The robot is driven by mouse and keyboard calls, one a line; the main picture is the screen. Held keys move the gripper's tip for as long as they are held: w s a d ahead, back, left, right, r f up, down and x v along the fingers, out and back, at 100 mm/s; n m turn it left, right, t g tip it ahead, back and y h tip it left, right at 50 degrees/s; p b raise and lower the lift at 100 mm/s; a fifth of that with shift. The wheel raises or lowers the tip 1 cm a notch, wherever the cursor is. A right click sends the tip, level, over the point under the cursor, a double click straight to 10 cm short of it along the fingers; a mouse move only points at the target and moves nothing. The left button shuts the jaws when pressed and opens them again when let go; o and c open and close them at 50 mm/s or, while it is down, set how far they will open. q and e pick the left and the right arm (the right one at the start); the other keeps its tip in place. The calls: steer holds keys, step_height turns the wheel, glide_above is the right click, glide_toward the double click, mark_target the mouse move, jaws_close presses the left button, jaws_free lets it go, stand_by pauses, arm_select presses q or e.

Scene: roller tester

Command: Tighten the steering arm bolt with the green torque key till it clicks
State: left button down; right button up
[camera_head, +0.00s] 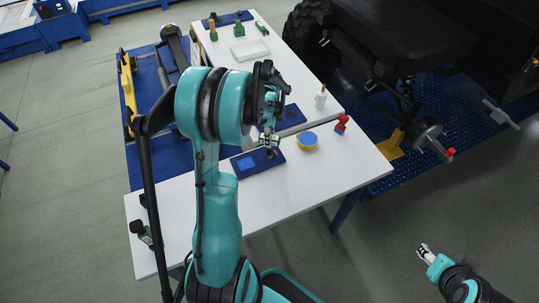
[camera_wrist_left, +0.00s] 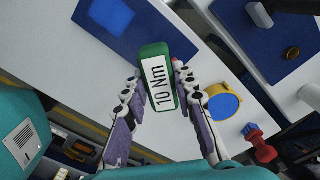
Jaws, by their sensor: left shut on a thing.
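A green block-shaped torque key (camera_wrist_left: 158,75) with a white label reading "10 Nm" is between the fingers of my left gripper (camera_wrist_left: 155,100) in the left wrist view. The gripper is shut on it. In the head view my left gripper (camera_head: 269,140) is over the front part of the white table, above a dark blue mat (camera_head: 257,162); the key is mostly hidden there. The vehicle's wheel hub and steering parts (camera_head: 429,134) show at the right; I cannot pick out the bolt. My right gripper (camera_head: 426,254) is low at the right, over the floor, away from the table.
The white table (camera_head: 345,165) bears a yellow-and-blue round thing (camera_head: 307,140), a red thing (camera_head: 342,123), a white bottle (camera_head: 321,98) and a white tray (camera_head: 250,50). Green-based things stand at its far end. The dark vehicle (camera_head: 420,40) stands beyond the table's right side.

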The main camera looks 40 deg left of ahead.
arm_select(q)
steer(key=m, duration=0.5)
steer(key=shift+b, duration=0.3)
steer(key=shift+m, duration=0.3)
steer(key=m, duration=0.4)
steer(key=shift+m+b, duration=0.35)
steer(key=shift+m, duration=0.75)
